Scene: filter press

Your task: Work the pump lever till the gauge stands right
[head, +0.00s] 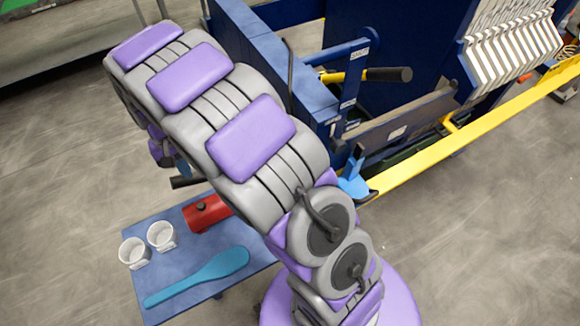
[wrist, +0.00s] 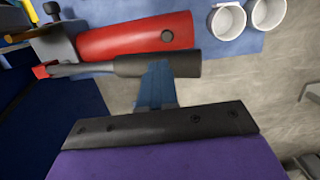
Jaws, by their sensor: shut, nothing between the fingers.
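The pump's red cylinder (wrist: 135,38) lies across the top of the wrist view; part of it shows on the blue bench in the head view (head: 206,212). A lever with a black grip (wrist: 190,65) and a grey rod (wrist: 85,71) runs beside the cylinder. The grip's end also shows left of my arm in the head view (head: 184,182). My gripper (wrist: 158,68) is shut and empty, its blue fingers ending at the black grip in the picture. I cannot tell whether they touch it. No gauge face can be made out.
The blue bench (head: 150,238) also holds two white cups (head: 162,236) and a blue paddle (head: 205,276). A blue press frame (head: 265,60), a yellow rail (head: 480,125) and a black-gripped yellow handle (head: 385,74) stand to the right. The floor at left is clear.

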